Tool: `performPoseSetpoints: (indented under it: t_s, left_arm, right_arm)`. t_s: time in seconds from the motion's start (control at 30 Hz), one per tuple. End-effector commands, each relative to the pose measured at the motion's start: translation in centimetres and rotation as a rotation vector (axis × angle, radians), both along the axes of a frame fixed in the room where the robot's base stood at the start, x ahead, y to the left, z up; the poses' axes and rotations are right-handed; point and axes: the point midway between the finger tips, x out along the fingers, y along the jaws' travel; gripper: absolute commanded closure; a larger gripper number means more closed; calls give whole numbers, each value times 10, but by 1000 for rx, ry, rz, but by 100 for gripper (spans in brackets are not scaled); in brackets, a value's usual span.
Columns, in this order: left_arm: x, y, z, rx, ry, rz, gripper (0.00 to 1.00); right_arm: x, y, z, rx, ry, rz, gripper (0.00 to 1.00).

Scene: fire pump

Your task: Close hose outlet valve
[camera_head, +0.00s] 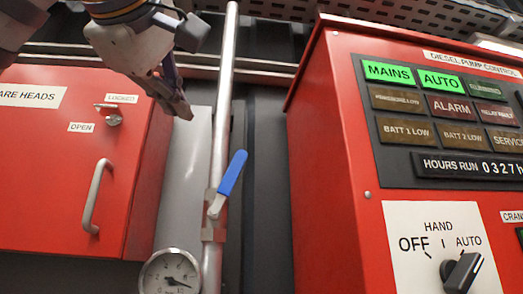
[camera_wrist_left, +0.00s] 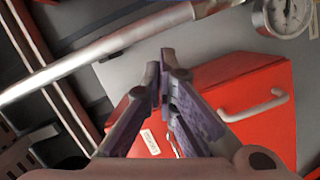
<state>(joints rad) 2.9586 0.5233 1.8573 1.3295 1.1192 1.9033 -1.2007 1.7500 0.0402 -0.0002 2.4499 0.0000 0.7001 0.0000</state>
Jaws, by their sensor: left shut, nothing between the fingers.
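The hose outlet valve has a blue lever (camera_head: 232,174) on a metal vertical pipe (camera_head: 223,110). The lever slants up and to the right from its pivot on the valve body (camera_head: 213,229). My left gripper (camera_head: 186,113) is shut and empty. In the head view it appears above and left of the lever, apart from it, pointing down. The left wrist view shows its two fingers (camera_wrist_left: 167,60) together, and the pipe (camera_wrist_left: 95,62) crossing at upper left. The blue lever does not show in that view. My right gripper is in neither view.
A red cabinet (camera_head: 50,160) with a handle (camera_head: 95,195) stands left of the pipe. A red pump control panel (camera_head: 330,150) stands at right. A round gauge (camera_head: 168,275) sits low beside the pipe. Grey wall shows between pipe and panel.

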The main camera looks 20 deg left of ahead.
Motion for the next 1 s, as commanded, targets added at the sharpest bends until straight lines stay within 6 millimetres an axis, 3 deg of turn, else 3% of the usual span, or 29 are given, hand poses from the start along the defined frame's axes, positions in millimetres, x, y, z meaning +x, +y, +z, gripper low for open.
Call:
performPoseSetpoints:
  t_s: [0.43, 0.9, 1.0]
  left_arm:
    - [2, 5, -1, 0, 0, 20, 100]
    - [94, 35, -11, -2, 4, 19, 100]
    - [102, 19, -17, 4, 2, 16, 100]
  right_arm:
    - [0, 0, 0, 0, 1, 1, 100]
    - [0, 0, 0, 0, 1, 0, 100]
    - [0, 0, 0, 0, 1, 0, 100]
